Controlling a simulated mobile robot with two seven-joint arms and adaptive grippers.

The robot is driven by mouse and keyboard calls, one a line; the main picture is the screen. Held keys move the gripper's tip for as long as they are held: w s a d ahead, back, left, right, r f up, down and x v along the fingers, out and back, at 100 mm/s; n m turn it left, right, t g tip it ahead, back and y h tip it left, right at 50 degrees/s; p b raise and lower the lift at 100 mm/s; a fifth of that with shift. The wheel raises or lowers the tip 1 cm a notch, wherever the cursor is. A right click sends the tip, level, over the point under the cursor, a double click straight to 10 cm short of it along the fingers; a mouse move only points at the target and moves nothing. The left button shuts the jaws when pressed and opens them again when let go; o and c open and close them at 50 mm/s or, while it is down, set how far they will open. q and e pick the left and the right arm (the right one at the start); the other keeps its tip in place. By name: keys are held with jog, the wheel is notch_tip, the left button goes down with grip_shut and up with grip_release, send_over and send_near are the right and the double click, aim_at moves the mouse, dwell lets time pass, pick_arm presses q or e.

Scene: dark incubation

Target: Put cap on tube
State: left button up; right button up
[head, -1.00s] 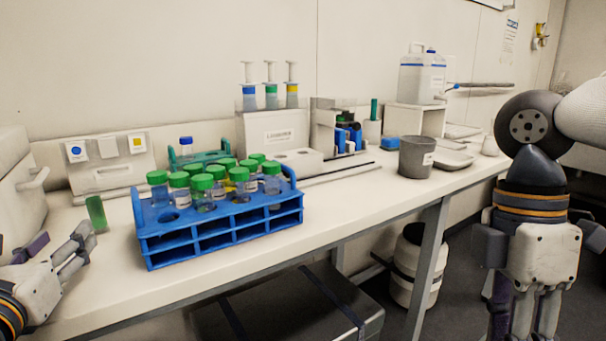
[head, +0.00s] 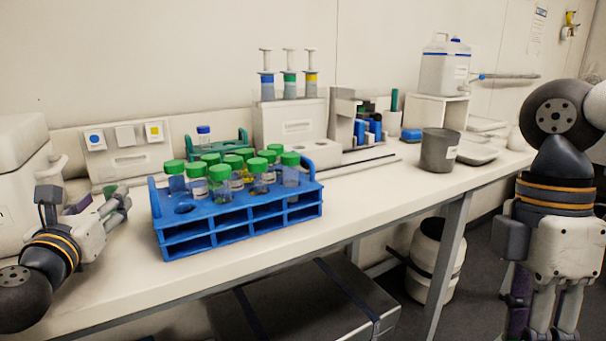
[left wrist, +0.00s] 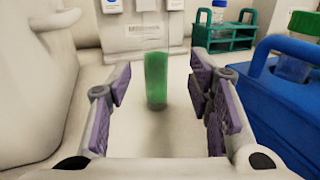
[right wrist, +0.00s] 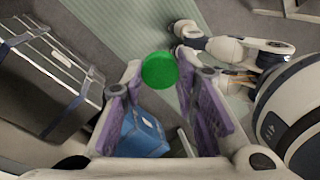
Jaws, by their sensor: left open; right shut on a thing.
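A green, see-through tube (left wrist: 156,82) stands upright on the bench in the left wrist view, with no cap visible on it. In the head view only a bit of green (head: 109,190) shows by my left fingers. My left gripper (head: 119,199) is open, its fingers on either side of the tube with gaps showing, the tube toward the fingertips. A round green cap (right wrist: 160,70) sits between the fingertips of my right gripper (head: 556,312), which is shut on it. The right gripper hangs fingers down off the bench front; the cap is hidden in the head view.
A blue rack (head: 240,221) with several green-capped tubes stands just right of my left gripper. A teal rack (head: 215,142) is behind it. A white machine (head: 22,155) is at the left. A grey beaker (head: 438,152) stands further right. The front bench strip is clear.

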aim_at(107, 191)
pick_arm(q)
jog(key=shift+w+a+r, duration=0.1)
jog(key=shift+w, duration=0.25)
jog(key=x, duration=0.4)
jog(key=shift+w+a+r, duration=0.1)
jog(key=shift+w+a, duration=0.15)
jog(key=shift+c, duration=0.2)
grip_shut()
